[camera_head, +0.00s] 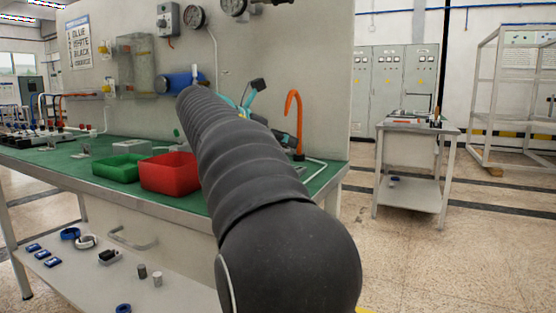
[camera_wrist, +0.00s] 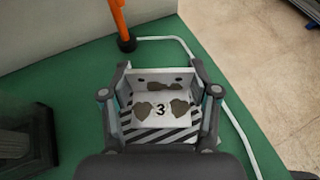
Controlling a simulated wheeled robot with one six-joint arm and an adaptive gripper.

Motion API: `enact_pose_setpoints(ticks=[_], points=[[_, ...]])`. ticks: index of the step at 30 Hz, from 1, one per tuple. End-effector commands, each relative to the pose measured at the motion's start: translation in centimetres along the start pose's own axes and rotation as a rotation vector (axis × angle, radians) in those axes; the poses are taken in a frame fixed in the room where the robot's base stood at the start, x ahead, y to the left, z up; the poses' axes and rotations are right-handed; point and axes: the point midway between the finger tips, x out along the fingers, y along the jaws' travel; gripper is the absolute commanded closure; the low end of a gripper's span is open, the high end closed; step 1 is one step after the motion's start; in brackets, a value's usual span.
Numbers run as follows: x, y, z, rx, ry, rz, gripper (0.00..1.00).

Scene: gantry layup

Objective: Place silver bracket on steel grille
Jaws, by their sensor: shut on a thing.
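In the wrist view my gripper (camera_wrist: 160,94) has its two fingers on either side of a pale silver bracket (camera_wrist: 178,75). The bracket has an upright back edge with dark slots. Brown patches, a black 3 and dark diagonal stripes show between the fingers; I cannot tell whether all of these are on the bracket itself. The gripper is shut on the bracket, over the green bench top (camera_wrist: 82,88). I cannot make out the steel grille in either view.
An orange hooked post (camera_head: 293,120) stands at the bench's right end; its black base (camera_wrist: 127,43) is ahead of the gripper. A white tube (camera_wrist: 235,125) runs along the right. A dark block (camera_wrist: 25,135) stands left. Red (camera_head: 168,176) and green (camera_head: 120,169) bins sit on the bench.

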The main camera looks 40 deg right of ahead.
Motion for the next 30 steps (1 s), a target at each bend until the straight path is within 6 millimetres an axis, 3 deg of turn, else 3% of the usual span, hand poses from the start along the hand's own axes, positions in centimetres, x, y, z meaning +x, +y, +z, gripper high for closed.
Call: enact_pose_setpoints(ticks=[5, 13, 26, 27, 30], points=[[0.6, 0.5, -0.5, 0.001, 0.000, 0.001, 0.74], [1.9, 0.4, -3.8, 0.000, 0.001, 0.000, 0.74], [2.1, 0.4, -4.1, 0.002, 0.000, 0.001, 0.74], [2.1, 0.4, -4.2, 0.002, 0.000, 0.001, 0.37], [2.1, 0.4, -4.2, 0.002, 0.000, 0.001, 0.14]])
